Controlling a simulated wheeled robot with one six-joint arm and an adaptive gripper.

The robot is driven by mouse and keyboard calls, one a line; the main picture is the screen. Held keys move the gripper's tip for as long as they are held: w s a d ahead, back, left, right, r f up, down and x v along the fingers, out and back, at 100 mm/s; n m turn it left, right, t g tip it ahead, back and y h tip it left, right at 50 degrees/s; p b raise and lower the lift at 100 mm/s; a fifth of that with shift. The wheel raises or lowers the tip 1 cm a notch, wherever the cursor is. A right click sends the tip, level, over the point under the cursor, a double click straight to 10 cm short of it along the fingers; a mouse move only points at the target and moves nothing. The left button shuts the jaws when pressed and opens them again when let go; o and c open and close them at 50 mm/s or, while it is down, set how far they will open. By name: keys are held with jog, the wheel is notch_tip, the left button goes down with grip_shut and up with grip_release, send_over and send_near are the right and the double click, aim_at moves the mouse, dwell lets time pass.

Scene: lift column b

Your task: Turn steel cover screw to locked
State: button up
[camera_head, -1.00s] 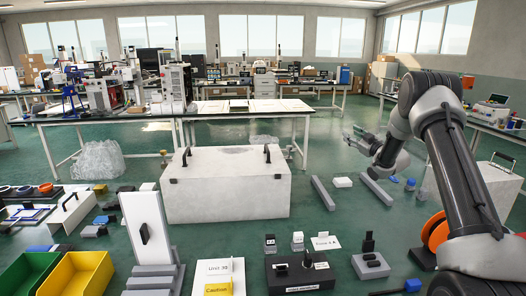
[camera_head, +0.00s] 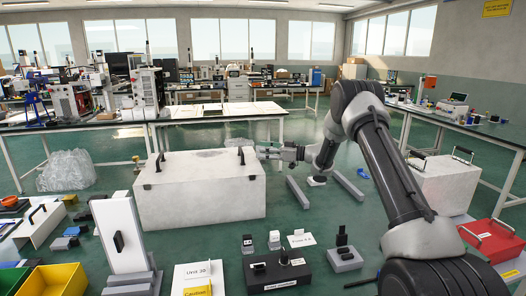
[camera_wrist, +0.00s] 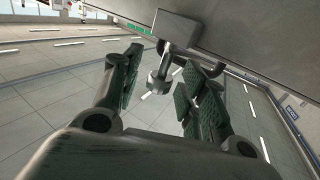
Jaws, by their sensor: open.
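A grey metal block with a short round stem and a wider round end (camera_wrist: 158,82) shows between my fingers in the wrist view. It looks like the steel cover screw, but I cannot tell for sure. My gripper (camera_wrist: 163,66) is open, with one finger on each side of it, and no clear contact shows. In the head view my gripper (camera_head: 268,152) is at the upper right edge of the large pale box (camera_head: 200,200), near its right black handle. The screw is too small or hidden to make out there. No locked mark is readable.
Two grey bars (camera_head: 347,187) lie on the floor right of the large box. A smaller pale box (camera_head: 445,187) and a red case (camera_head: 490,240) stand further right. Small black parts and label cards (camera_head: 300,240) are in front. Yellow and green bins (camera_head: 60,280) are at lower left.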

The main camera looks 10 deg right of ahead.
jog(key=shift+w+a, duration=0.1)
jog(key=shift+a, duration=0.1)
jog(key=shift+c, duration=0.4)
grip_shut()
jog(key=shift+t, duration=0.4)
jog(key=m+t+h, duration=0.4)
jog(key=shift+a+t, duration=0.15)
jog(key=shift+t, duration=0.25)
jog(key=shift+m+t+h, duration=0.85)
jog(key=shift+m+h, duration=0.35)
jog(key=shift+h, duration=0.4)
jog(key=shift+m+t+h, duration=0.85)
jog(key=shift+m+h, duration=0.35)
jog(key=shift+h, duration=0.4)
